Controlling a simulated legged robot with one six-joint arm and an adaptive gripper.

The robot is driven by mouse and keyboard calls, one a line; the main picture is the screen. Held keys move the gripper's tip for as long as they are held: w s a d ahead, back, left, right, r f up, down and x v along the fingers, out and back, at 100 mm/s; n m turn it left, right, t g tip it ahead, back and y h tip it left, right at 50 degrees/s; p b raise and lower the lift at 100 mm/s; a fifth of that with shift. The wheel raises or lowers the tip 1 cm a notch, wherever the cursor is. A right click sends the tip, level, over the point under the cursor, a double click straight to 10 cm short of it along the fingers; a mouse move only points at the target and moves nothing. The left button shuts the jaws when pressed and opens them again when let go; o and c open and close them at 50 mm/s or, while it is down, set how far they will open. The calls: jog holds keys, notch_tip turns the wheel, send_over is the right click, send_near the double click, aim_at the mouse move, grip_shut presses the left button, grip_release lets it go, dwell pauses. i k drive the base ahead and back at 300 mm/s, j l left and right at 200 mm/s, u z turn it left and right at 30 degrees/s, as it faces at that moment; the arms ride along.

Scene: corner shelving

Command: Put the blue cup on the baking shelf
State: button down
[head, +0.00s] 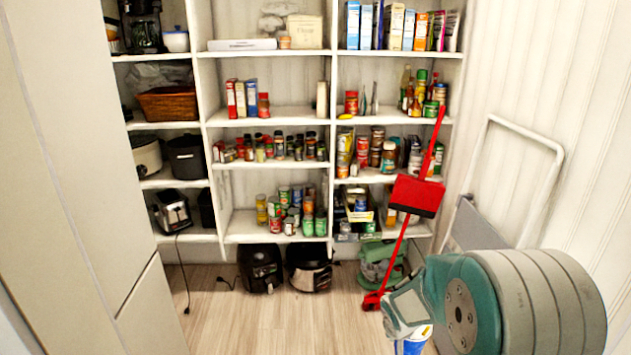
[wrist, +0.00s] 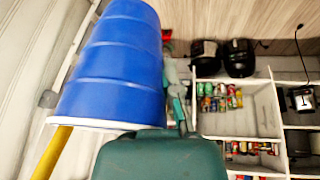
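The blue cup (head: 413,346) shows at the bottom of the head view, partly cut off by the frame edge, right under my gripper (head: 405,308). In the wrist view the ridged blue cup (wrist: 112,62) with its white rim fills the upper left, close against my green gripper, which appears shut on it. The fingertips are largely hidden behind the cup. The white corner shelving (head: 270,118) stands ahead, out of the cup's reach; no label marks which level is the baking shelf. The top level holds a flat white box and a cream package (head: 305,32).
Cans, jars and boxes crowd several shelves. A red broom and dustpan (head: 415,195) lean at the right shelf, near my arm. A white folded step stool (head: 520,160) leans on the right wall. Black appliances (head: 262,268) stand on the floor; the middle floor is clear.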

aim_at(291, 118)
jog(key=i+u, duration=0.3)
jog(key=i, duration=0.75)
jog(key=i+l+u, duration=0.1)
jog(key=i+u, duration=0.2)
jog(key=i, duration=0.7)
